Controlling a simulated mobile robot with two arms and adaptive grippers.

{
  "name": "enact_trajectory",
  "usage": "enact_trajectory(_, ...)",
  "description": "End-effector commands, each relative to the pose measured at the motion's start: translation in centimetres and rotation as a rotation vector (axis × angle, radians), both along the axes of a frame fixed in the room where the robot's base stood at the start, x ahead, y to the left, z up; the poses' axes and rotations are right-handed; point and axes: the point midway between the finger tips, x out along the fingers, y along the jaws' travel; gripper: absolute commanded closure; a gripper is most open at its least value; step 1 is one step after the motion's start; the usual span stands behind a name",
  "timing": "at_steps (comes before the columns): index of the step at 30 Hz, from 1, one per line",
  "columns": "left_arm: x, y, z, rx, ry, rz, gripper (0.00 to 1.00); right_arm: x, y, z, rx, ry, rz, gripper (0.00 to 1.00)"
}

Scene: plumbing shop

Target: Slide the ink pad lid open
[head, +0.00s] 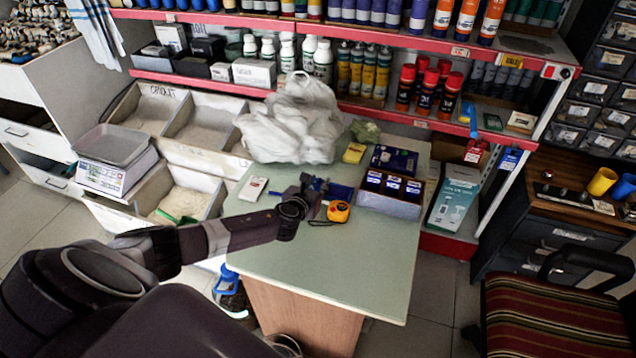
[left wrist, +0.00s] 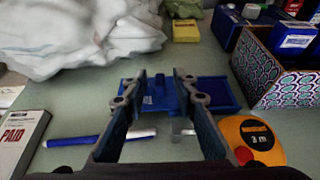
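The blue ink pad (head: 341,193) lies on the green table, partly hidden behind my left gripper (head: 316,189). In the left wrist view the ink pad (left wrist: 221,92) lies flat ahead, and a raised blue part of it shows between the fingers. My left gripper (left wrist: 160,88) is open, with its fingertips spread on either side of that raised part. I cannot tell whether either finger touches it. My right gripper is not in view.
A yellow tape measure (head: 339,211) and a patterned box (head: 398,205) with blue packs lie right of the gripper. A white PAID card or booklet (left wrist: 20,135) and a blue-and-silver pen (left wrist: 95,139) lie left. A white bag (head: 291,122) stands behind. The table's front (head: 335,265) is clear.

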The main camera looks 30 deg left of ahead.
Motion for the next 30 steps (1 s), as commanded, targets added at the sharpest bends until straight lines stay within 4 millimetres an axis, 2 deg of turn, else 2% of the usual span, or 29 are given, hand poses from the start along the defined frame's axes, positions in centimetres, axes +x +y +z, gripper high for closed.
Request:
enact_trajectory(5, -0.2, 0.0, 0.1, 0.000, 0.000, 0.000, 0.74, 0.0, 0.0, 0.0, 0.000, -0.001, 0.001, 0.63)
enact_trajectory(11, -1.7, -0.4, 0.7, 0.001, -0.001, -0.001, 0.74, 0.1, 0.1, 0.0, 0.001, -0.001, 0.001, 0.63)
enact_trajectory(24, -7.7, -2.0, 3.2, 0.001, 0.002, -0.003, 0.74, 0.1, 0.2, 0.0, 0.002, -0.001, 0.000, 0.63)
enact_trajectory(30, -9.8, -2.5, 4.1, -0.001, 0.001, -0.001, 0.74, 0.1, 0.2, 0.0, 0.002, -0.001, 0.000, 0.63)
